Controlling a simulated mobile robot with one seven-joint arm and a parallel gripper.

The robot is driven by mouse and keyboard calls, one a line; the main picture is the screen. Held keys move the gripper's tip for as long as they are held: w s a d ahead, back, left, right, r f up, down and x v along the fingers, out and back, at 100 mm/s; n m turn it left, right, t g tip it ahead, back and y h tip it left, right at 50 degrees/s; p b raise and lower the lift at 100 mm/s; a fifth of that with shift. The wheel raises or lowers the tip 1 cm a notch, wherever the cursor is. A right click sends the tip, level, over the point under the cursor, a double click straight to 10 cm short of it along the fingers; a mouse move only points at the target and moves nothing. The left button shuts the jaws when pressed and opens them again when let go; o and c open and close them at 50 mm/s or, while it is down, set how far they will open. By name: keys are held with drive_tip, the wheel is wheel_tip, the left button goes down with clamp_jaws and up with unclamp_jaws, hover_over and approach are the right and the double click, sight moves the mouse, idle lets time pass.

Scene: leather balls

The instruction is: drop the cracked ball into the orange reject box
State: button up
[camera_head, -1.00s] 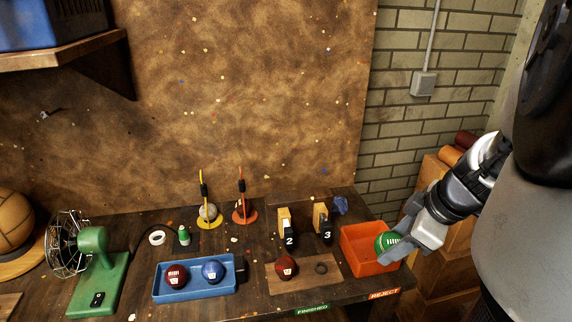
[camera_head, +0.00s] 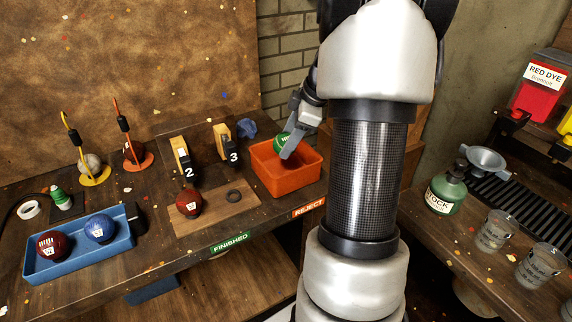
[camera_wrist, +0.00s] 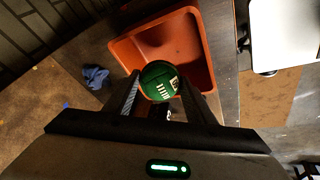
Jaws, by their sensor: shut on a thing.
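A green ball (camera_wrist: 158,80) with white markings is held between the two fingers of my gripper (camera_wrist: 160,98). No crack shows on its visible side. In the head view the ball (camera_head: 283,141) is above the orange reject box (camera_head: 286,183), near its back rim, and my gripper (camera_head: 289,147) partly covers it. In the wrist view the orange box (camera_wrist: 196,40) lies beneath the ball, open and with no other thing visible inside. A red label reading REJECT (camera_head: 309,208) is on the bench edge in front of the box.
A wooden board (camera_head: 235,208) with a dark red ball (camera_head: 189,203) and a dark ring lies left of the box. A blue tray (camera_head: 76,259) holds a red and a blue ball. Number stands 2 and 3 (camera_head: 227,146) and a blue cloth (camera_head: 246,128) are behind.

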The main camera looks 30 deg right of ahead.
wheel_tip(320, 180, down, 6)
drive_tip(key=shift+f+b, duration=0.25)
drive_tip(key=shift+b, duration=0.15)
drive_tip(key=shift+f, duration=0.15)
drive_tip(key=o, duration=0.8)
drive_tip(key=shift+o, duration=0.2)
drive_tip(key=shift+r, duration=0.35)
drive_tip(key=p+v, duration=0.1)
drive_tip(key=v, duration=1)
drive_tip(key=shift+s+r, duration=0.25)
drive_tip(key=shift+r, duration=0.05)
